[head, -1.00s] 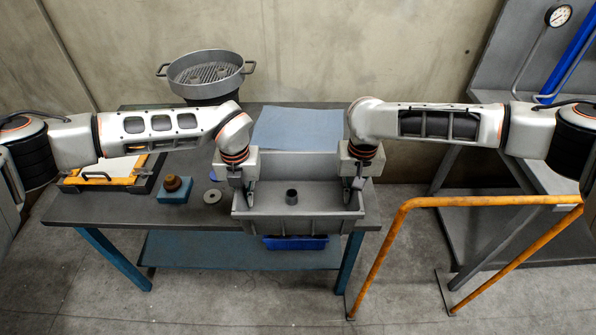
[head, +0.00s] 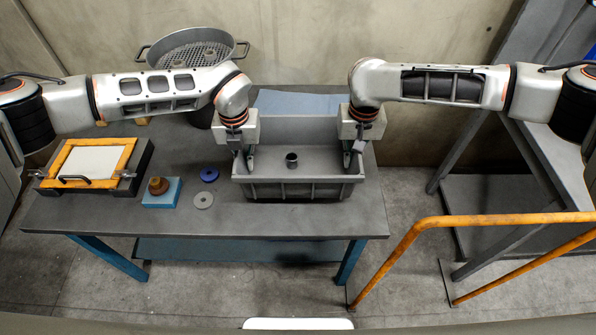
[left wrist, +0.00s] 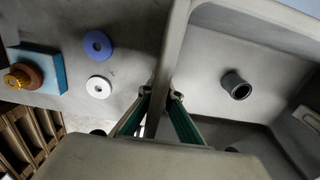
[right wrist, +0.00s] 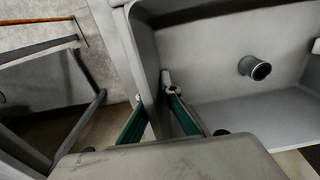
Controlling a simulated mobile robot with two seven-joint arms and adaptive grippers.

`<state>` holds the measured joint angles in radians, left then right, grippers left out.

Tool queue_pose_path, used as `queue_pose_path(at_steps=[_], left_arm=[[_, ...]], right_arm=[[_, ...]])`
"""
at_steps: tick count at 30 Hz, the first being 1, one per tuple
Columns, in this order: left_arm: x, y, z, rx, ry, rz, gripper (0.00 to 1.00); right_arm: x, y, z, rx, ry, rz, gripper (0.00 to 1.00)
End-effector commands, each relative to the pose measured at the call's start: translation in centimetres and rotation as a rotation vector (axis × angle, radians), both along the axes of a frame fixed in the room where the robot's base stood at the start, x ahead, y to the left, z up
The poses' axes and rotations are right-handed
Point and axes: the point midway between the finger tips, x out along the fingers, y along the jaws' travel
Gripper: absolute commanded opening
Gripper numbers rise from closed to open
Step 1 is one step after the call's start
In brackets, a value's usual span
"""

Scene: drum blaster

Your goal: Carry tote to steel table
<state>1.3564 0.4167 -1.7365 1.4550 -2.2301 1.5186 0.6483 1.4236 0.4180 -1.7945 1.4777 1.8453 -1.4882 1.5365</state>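The grey tote (head: 300,188) is upright at the right part of the dark-topped table (head: 110,215) with blue legs. I cannot tell whether its base touches the tabletop. A dark short cylinder (head: 291,160) stands inside it. My left gripper (head: 245,172) is shut on the tote's left wall, one finger on each side, as the left wrist view (left wrist: 160,98) shows. My right gripper (head: 352,172) is shut on the right wall, also seen in the right wrist view (right wrist: 160,85).
Left of the tote lie a blue disc (head: 209,174), a pale disc (head: 203,200), a blue block (head: 161,192) with a brown knob and an orange frame (head: 124,160). A round sieve (head: 195,48) stands behind. An orange rail (head: 480,219) and grey stand (head: 480,205) are right.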

Motion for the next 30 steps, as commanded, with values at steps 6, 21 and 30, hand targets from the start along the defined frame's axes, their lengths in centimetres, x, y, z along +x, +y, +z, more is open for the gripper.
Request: queue_pose_path(at_steps=[6,21,30], left_arm=[[0.1,0.6,-0.1,0.010,0.001,0.007,0.00],[0.0,0.5,-1.1,0.010,0.002,0.007,0.00],[0.0,0.5,-2.6,0.010,0.002,0.007,0.00]], right_arm=[[0.2,-0.6,-0.1,-0.013,-0.003,-0.002,0.00],[0.1,-0.6,-1.1,-0.014,-0.002,-0.001,0.00],[0.2,-0.7,-2.6,-0.014,-0.002,-0.003,0.00]])
